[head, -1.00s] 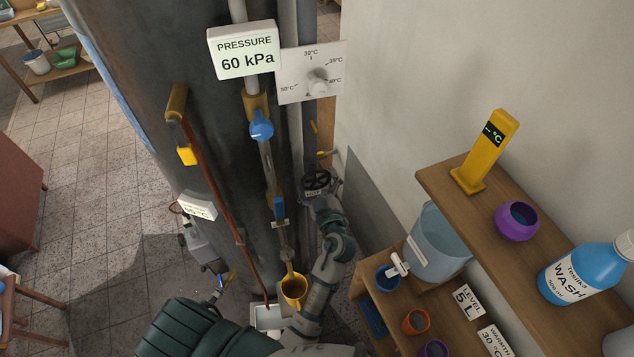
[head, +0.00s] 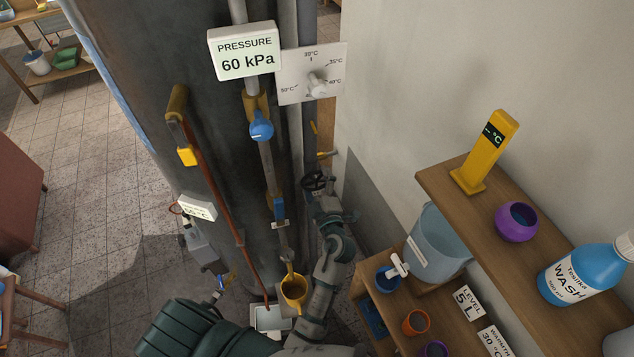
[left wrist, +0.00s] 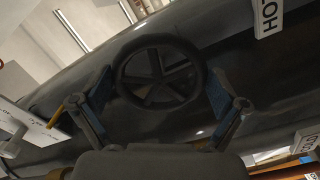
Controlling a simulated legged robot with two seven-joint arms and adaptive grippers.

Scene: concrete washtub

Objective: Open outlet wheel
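A dark spoked handwheel (head: 313,180) sits low on the pipe beside the big grey tank. In the left wrist view the black wheel (left wrist: 160,72) faces the camera between my fingers. My left gripper (head: 322,192) is at the wheel in the head view, covering part of it. In the left wrist view the gripper (left wrist: 160,92) is open, with one blue-padded finger on each side of the rim. I cannot tell whether the pads touch the rim. A white "HOT" label (left wrist: 270,16) is near the wheel. My right gripper is not in view.
The tank (head: 150,60) and pipes stand close left of my arm. The pressure sign (head: 243,50) reads 60 kPa.

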